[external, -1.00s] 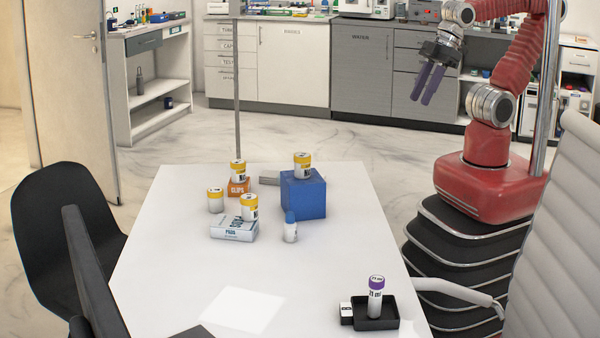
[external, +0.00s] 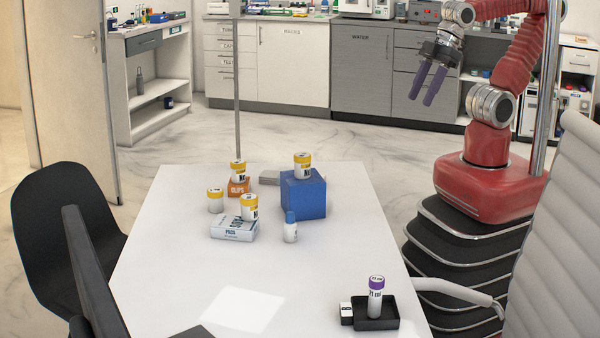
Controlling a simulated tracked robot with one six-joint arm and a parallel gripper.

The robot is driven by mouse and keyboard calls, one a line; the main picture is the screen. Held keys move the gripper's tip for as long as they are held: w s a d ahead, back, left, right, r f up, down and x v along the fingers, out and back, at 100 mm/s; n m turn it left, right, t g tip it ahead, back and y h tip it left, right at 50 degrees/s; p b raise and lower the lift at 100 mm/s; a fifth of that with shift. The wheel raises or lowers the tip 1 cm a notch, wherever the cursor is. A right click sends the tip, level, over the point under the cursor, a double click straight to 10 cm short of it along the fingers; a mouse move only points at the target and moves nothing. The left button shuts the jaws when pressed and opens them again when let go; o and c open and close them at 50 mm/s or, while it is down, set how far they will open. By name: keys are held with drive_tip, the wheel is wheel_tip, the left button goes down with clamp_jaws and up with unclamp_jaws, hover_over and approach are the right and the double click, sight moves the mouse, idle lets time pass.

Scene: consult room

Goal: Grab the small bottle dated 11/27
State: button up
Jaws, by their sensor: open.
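Several small white bottles with yellow caps are on the white table. One bottle (external: 302,162) stands on a blue box. One bottle (external: 238,171) is on an orange box. One bottle (external: 250,207) is on a white box marked PADS. One bottle (external: 215,200) stands at the left of these. Their labels are too small to read for dates, so I cannot tell which is 11/27. My gripper (external: 424,90) is open and empty, raised at the upper right, beyond the table's right edge and well apart from the bottles.
The blue box (external: 303,198), orange box (external: 236,188) and PADS box (external: 234,230) stand on the table (external: 170,270). A blue-capped bottle (external: 290,230) stands near them. A purple-capped tube (external: 375,298) stands in a black tray (external: 388,316). Chairs flank the table; its front middle is clear.

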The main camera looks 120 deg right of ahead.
drive_tip(key=w+a+f+t, duration=0.1)
drive_tip(key=w+a+f, duration=0.15)
drive_tip(key=w, duration=0.45)
drive_tip(key=w+a+f+t+y, duration=0.1)
drive_tip(key=w+f+t, duration=0.15)
drive_tip(key=w, duration=0.55)
drive_tip(key=w+a+f, duration=0.2)
drive_tip(key=w+f, duration=0.2)
drive_tip(key=w, duration=0.3)
drive_tip(key=w+f+t, duration=0.1)
drive_tip(key=w+f, duration=0.2)
drive_tip(key=f, duration=0.2)
drive_tip(key=w+a+f+t+h, duration=0.1)
drive_tip(key=w+f+t, duration=0.1)
drive_tip(key=f, duration=0.3)
drive_tip(key=w+a+f+t, duration=0.1)
drive_tip(key=w+f, duration=0.3)
drive_tip(key=shift+w+a+f+t+h, duration=0.1)
drive_tip(key=shift+a+f+t+h, duration=0.15)
drive_tip(key=shift+f+h, duration=0.15)
approach(290, 226)
drive_tip(key=w+f, duration=0.1)
drive_tip(key=w+d+f, duration=0.2)
drive_tip(key=shift+w+f, duration=0.3)
drive_tip(key=shift+w, duration=0.1)
